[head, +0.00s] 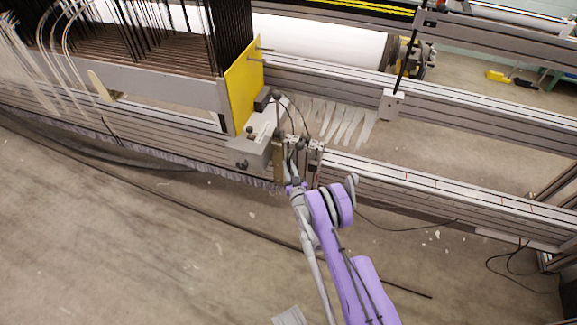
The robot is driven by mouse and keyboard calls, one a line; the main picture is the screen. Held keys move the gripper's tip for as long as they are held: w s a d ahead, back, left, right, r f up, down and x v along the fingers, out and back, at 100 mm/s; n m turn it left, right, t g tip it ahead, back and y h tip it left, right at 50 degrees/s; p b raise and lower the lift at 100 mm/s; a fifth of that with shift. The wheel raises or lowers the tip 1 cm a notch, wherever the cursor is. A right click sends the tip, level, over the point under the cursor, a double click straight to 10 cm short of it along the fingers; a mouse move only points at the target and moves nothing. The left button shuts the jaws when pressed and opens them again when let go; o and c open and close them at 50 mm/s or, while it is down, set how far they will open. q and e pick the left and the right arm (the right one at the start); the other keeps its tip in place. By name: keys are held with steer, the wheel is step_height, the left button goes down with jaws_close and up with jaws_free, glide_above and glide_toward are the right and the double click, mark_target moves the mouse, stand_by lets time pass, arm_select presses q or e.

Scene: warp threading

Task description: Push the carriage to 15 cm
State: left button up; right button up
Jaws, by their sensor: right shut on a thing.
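The carriage (252,150) is a grey box-like block on the front rail, just below and right of the yellow end plate (243,84). My right gripper (291,151), on a purple arm, reaches up from the lower right to the carriage's right side. It is shut on a part there; small fittings and thin cables crowd the spot, so the exact grip is hard to see. My left gripper is not in view. No readable distance mark shows on the rail.
The front rail (430,190) runs clear to the right of the gripper toward an upright post. White strips (335,118) hang behind the gripper. Dense dark heddles fill the upper left. Cables lie on the floor.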

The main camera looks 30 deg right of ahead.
jaws_close()
stand_by(1.1)
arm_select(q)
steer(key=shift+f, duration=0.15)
arm_select(e)
steer(key=shift+d, duration=0.1)
steer(key=shift+s+d+f+b, duration=0.1)
steer(key=shift+s+d+b, duration=0.1)
steer(key=shift+b, duration=0.2)
steer(key=shift+s+d, duration=0.4)
steer(key=shift+s, duration=0.05)
steer(key=shift+o, duration=2)
jaws_free()
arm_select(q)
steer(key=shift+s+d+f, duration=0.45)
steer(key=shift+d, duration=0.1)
arm_select(e)
steer(key=shift+w+a, duration=0.1)
steer(key=shift+a, duration=0.1)
